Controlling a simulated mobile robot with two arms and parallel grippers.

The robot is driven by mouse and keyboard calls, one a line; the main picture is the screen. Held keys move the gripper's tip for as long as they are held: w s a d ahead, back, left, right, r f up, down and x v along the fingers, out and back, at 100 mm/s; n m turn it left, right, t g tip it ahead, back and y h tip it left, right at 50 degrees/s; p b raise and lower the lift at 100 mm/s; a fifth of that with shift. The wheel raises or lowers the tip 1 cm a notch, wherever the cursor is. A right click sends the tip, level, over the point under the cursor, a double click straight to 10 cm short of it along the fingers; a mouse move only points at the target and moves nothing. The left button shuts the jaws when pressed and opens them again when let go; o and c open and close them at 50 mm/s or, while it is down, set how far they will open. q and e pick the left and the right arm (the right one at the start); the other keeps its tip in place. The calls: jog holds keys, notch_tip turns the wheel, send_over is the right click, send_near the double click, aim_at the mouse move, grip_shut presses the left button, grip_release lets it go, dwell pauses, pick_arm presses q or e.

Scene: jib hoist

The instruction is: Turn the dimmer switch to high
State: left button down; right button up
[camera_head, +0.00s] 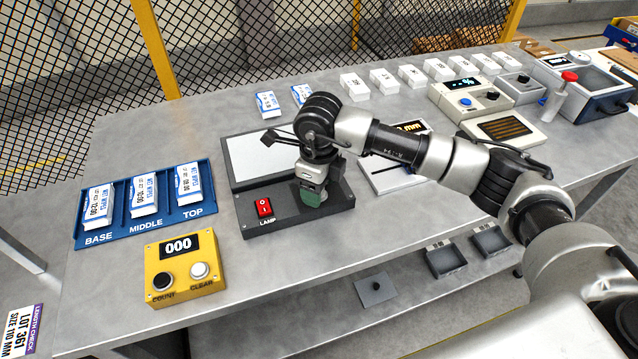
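A dark lamp unit (338,199) lies on the bench, with a red rocker switch (264,208) above the word LAMP and a pale panel (262,158) behind. My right gripper (312,197) points down over the unit's front strip, right of the red switch. Its green-grey tip end is close to or touching the strip. The finger gap is not clear, and any dimmer knob under it is hidden. No marking for high is visible. My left gripper is not in view.
A blue BASE/MIDDLE/TOP tray (120,231) holds white-and-blue packs at left. A yellow counter box (186,284) stands in front. Several white blocks, a scale-like device (452,98) and a knobbed grey box (524,92) are behind and right. Bench front between is clear.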

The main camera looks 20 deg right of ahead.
notch_tip(320, 180, up, 11)
jog(key=b, duration=0.2)
dwell(0.3)
jog(key=shift+f, duration=0.2)
